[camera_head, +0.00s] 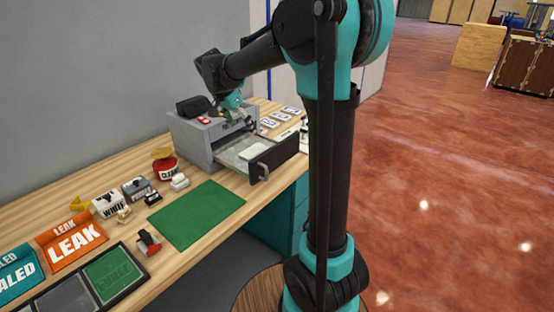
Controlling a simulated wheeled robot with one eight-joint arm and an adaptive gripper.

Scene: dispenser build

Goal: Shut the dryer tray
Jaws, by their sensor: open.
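The dryer is a grey box (192,139) on the wooden bench. Its tray (233,157) is pulled out toward the right front and stands open. A dark front panel (284,151) with a small handle (263,171) closes the tray's outer end. A small white block (252,151) lies in the tray. My gripper (248,125) is open and appears just above the rear part of the tray, beside the dryer's front. The fingertips are small, and I cannot tell whether they touch anything.
A green mat (200,214) lies left of the tray. Labelled bins, an orange LEAK bin (72,240) and a WIPE box (108,204), stand farther left. A red container (165,167) stands near the dryer. White cards (280,116) lie behind the tray. Open floor lies to the right.

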